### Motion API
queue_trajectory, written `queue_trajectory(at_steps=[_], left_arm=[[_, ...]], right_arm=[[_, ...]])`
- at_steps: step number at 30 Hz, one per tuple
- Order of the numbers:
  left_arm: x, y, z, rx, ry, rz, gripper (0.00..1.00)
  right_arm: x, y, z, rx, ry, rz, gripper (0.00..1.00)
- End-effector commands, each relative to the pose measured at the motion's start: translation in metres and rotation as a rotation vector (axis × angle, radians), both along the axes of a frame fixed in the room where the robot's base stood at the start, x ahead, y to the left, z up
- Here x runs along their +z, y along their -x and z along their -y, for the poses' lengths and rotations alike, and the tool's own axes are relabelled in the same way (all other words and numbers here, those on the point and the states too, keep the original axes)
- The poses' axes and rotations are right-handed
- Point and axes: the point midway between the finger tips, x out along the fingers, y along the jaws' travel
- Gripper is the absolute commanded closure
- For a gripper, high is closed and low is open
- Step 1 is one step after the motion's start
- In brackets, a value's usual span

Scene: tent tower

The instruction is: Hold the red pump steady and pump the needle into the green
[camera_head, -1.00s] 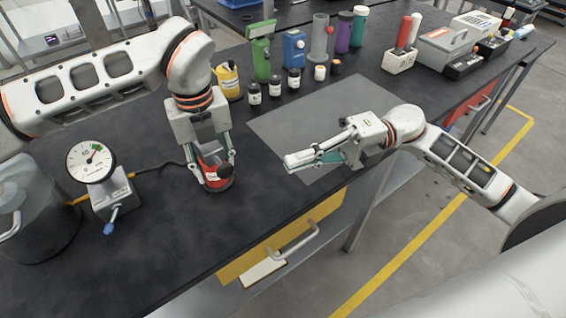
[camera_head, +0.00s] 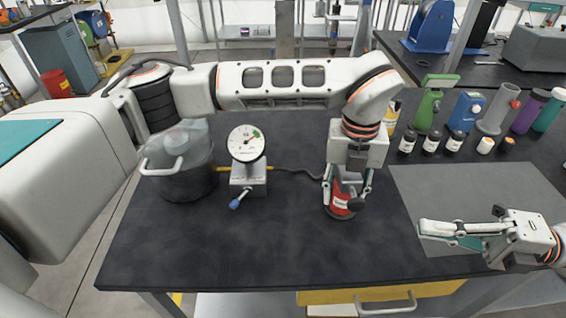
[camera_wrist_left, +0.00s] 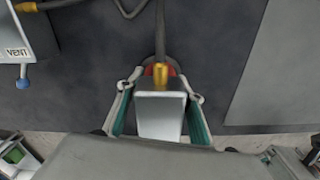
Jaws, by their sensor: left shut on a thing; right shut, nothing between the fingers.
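The red pump (camera_head: 341,205) stands on the dark bench, with a black knob-like part at its right. My left gripper (camera_head: 347,202) is shut on the pump from above. In the left wrist view, a red edge (camera_wrist_left: 148,70) and a brass hose fitting (camera_wrist_left: 161,76) show between the fingers; the rest is hidden. The round white gauge (camera_head: 247,143) has a small green zone at its upper right. The needle is too small to read surely. My right gripper (camera_head: 424,232) is shut and empty above the grey mat, right of the pump and apart from it.
A dark hose (camera_head: 300,172) links gauge and pump. A blue-tipped vent valve (camera_head: 235,204) is below the gauge. A pot with a clear dome (camera_head: 182,176) stands left. Bottles (camera_head: 430,145) line the back right. The grey mat (camera_head: 430,190) and front bench are mostly clear.

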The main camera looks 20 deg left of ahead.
Motion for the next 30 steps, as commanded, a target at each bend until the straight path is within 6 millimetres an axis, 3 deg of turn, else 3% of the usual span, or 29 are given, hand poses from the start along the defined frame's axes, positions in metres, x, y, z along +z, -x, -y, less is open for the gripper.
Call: queue_trajectory(at_steps=[14, 15, 17, 30], left_arm=[[0.0000, -0.0002, -0.0001, 0.000, 0.000, 0.000, 0.98], [0.0007, -0.0003, 0.0002, 0.000, 0.001, 0.001, 0.61], [0.0007, -0.0003, 0.0002, 0.000, 0.001, 0.001, 0.46], [0.0050, -0.0004, -0.0001, 0.000, 0.000, 0.001, 0.44]], right_arm=[[0.0000, 0.0000, 0.0000, 0.000, 0.000, 0.000, 1.00], [0.0000, 0.0000, 0.0000, 0.000, 0.000, 0.000, 1.00], [0.0000, 0.0000, 0.0000, 0.000, 0.000, 0.000, 1.00], [0.0000, 0.0000, 0.0000, 0.000, 0.000, 0.000, 1.00]])
